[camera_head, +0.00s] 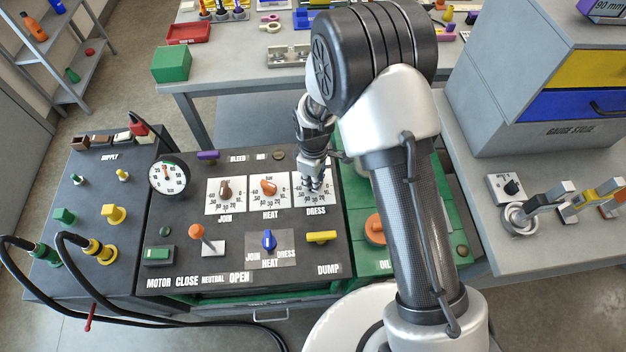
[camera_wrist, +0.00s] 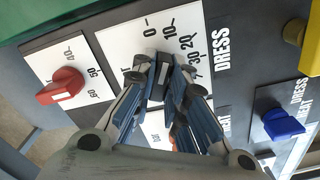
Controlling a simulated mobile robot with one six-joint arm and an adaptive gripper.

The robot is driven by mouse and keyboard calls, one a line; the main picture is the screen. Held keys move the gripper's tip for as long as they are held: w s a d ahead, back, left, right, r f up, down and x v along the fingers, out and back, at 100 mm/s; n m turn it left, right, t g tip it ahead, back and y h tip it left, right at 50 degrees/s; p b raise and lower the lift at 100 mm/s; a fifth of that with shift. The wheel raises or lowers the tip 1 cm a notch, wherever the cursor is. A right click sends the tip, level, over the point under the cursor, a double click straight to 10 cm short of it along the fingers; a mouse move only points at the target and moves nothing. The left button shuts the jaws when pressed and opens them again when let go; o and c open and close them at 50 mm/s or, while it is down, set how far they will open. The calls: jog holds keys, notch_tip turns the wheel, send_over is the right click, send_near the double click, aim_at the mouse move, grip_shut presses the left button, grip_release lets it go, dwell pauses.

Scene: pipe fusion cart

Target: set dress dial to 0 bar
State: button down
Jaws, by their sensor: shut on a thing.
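The DRESS dial is a white scale plate (camera_head: 299,199) at the right end of the row of dials on the dark panel. In the wrist view its plate (camera_wrist: 118,42) shows 0, 10, 20 and 30 along the edge. My gripper (camera_head: 314,182) reaches down over this dial from above. In the wrist view my gripper (camera_wrist: 164,82) has its fingers on both sides of the dark dress knob (camera_wrist: 163,68) and is shut on it. The fingers cover much of the knob and lower plate, so I cannot tell which mark it points to.
The orange HEAT knob (camera_head: 268,187) and brown JOIN knob (camera_head: 226,188) sit to the left. The blue selector (camera_head: 268,240) and yellow DUMP handle (camera_head: 321,237) lie below. A round gauge (camera_head: 169,175) stands at the panel's left. My arm hides part of the green area.

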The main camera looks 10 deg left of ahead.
jog(key=shift+n, duration=0.8)
jog(key=n, duration=0.3)
jog(key=shift+n, duration=0.6)
grip_release()
dwell(0.6)
jog(key=shift+r, duration=0.15)
